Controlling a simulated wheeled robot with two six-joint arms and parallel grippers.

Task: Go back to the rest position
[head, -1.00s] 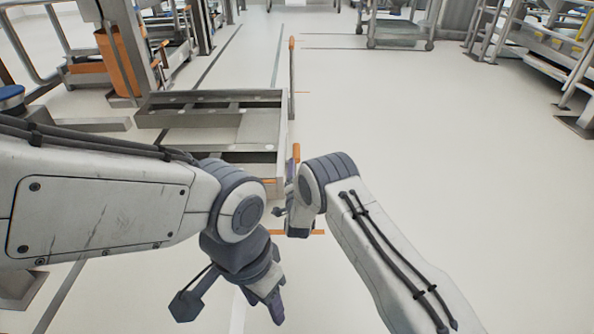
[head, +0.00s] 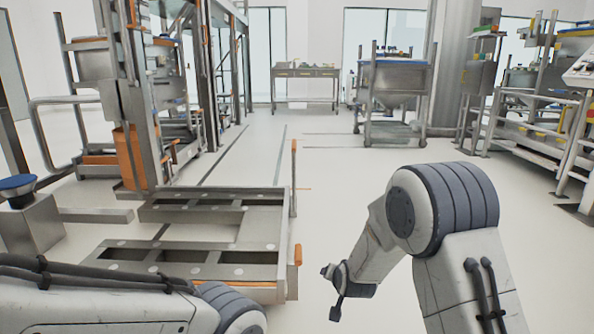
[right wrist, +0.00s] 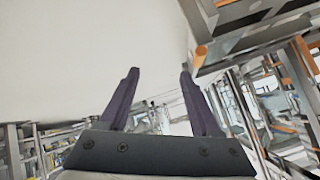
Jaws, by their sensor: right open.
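My right arm rises at the right of the head view, bent at the elbow, with its wrist hanging down over the open floor. The right gripper shows in the right wrist view (right wrist: 157,95), its two dark fingers apart with nothing between them. My left arm lies low along the bottom left edge of the head view. The left gripper is outside the picture.
A low metal frame (head: 265,248) with an orange-tipped upright stands on the floor left of centre. A lift structure with an orange panel (head: 129,157) is behind it. A wheeled cart (head: 392,78) stands at the back. Floor (head: 340,190) between is clear.

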